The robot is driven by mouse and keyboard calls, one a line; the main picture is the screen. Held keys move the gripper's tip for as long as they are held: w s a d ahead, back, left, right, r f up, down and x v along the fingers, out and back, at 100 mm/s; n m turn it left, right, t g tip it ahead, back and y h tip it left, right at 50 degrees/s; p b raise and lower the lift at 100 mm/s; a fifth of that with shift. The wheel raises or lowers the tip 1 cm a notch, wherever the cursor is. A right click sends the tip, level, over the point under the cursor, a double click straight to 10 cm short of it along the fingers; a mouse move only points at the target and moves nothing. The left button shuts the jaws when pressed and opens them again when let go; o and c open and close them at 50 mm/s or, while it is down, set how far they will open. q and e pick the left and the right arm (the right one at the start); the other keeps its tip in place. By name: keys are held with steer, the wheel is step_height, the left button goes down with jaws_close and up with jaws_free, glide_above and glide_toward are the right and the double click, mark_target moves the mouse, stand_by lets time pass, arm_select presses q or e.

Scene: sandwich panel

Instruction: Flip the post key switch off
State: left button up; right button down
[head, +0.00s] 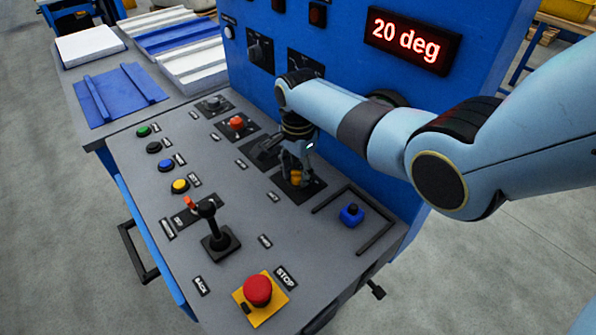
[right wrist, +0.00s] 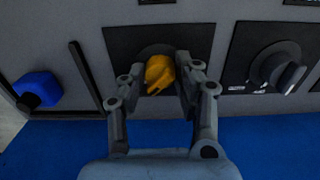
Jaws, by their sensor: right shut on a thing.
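The yellow key switch (head: 296,176) sits on a black square plate on the grey sloped panel (head: 225,160). My right gripper (head: 297,160) comes down over it from above. In the right wrist view the yellow key (right wrist: 159,74) lies between the two fingers of my right gripper (right wrist: 160,85), which are shut on it. The key looks turned at a slant there. Its label cannot be read. My left gripper is not in view.
A blue knob (head: 351,214) stands inside a black guard rail (head: 375,237), right of the key. A black joystick (head: 215,235), a red stop button (head: 258,290) and an orange-red knob (head: 236,123) are on the panel. A display (head: 406,41) reads "20 deg".

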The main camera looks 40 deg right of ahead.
steer(key=shift+n, duration=0.3)
steer(key=n+p, duration=0.1)
steer(key=n, duration=0.1)
steer(key=shift+r+n+p, duration=0.15)
steer(key=shift+n+p, duration=0.15)
steer(key=shift+p, duration=0.1)
steer(key=n+p, duration=0.1)
steer(key=n, duration=0.3)
steer(key=shift+n, duration=0.3)
steer(key=n+p, duration=0.1)
steer(key=n, duration=0.4)
steer(key=shift+p, duration=0.3)
steer(key=n, duration=0.5)
steer(key=c, duration=0.9)
jaws_free()
steer(key=shift+c, duration=0.2)
